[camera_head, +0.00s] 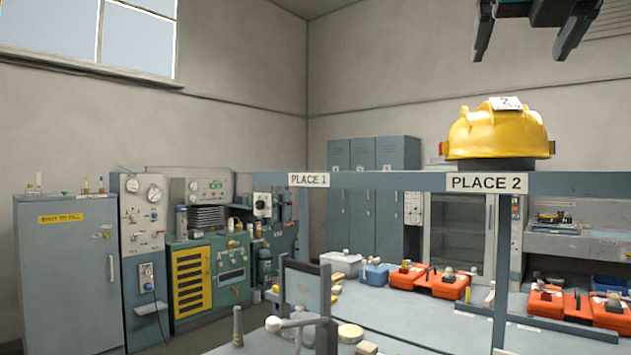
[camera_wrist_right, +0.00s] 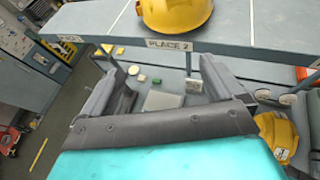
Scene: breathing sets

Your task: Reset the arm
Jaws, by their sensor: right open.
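My right gripper (camera_head: 520,55) hangs at the top right of the head view, its two fingers apart and nothing between them. A yellow helmet (camera_head: 497,133) with a white label marked 2 sits on the shelf (camera_head: 380,182) above the "PLACE 2" sign (camera_head: 487,182). The gripper is above the helmet and clear of it. In the right wrist view the open fingers (camera_wrist_right: 160,72) point toward the shelf, and the helmet (camera_wrist_right: 175,14) shows at the top edge. My left gripper is not in view.
A "PLACE 1" sign (camera_head: 309,179) marks a bare stretch of shelf to the left. Orange cases (camera_head: 449,285) lie on the bench below. A second yellow helmet (camera_wrist_right: 277,135) shows at the right wrist view's lower right. Cabinets and gauge panels line the walls.

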